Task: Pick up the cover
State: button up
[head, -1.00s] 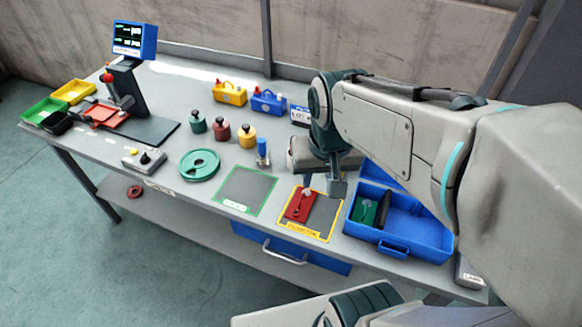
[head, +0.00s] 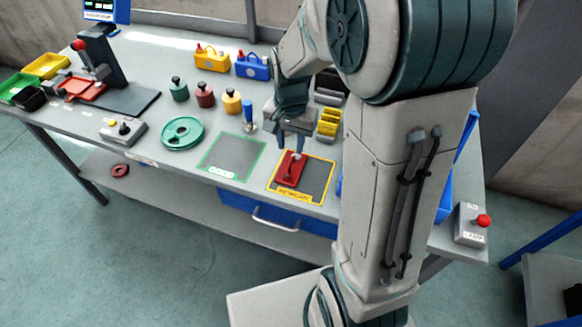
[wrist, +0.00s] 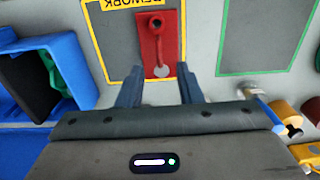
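The red cover (head: 290,170) is a flat plate with a raised knob near one end. It lies inside the yellow-outlined area (head: 318,178) marked REWORK on the bench. In the wrist view the cover (wrist: 157,42) shows a pale round spot at its near end, in line with the gap between my fingers. My gripper (head: 297,145) is open and empty, pointing down at the far end of the cover. In the wrist view its two fingers (wrist: 161,80) stand apart. I cannot tell its exact height above the cover.
A green-outlined area (head: 234,155) beside it is empty. A green ring (head: 182,133), a blue-topped post (head: 248,115) and several weights stand to the left and behind. A blue bin (wrist: 70,60) holding a green part is close by; my arm mostly hides it in the head view.

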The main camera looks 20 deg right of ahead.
aim_at(291, 160)
jog(key=shift+d+f, duration=0.1)
jog(key=shift+f, duration=3.35)
grip_shut()
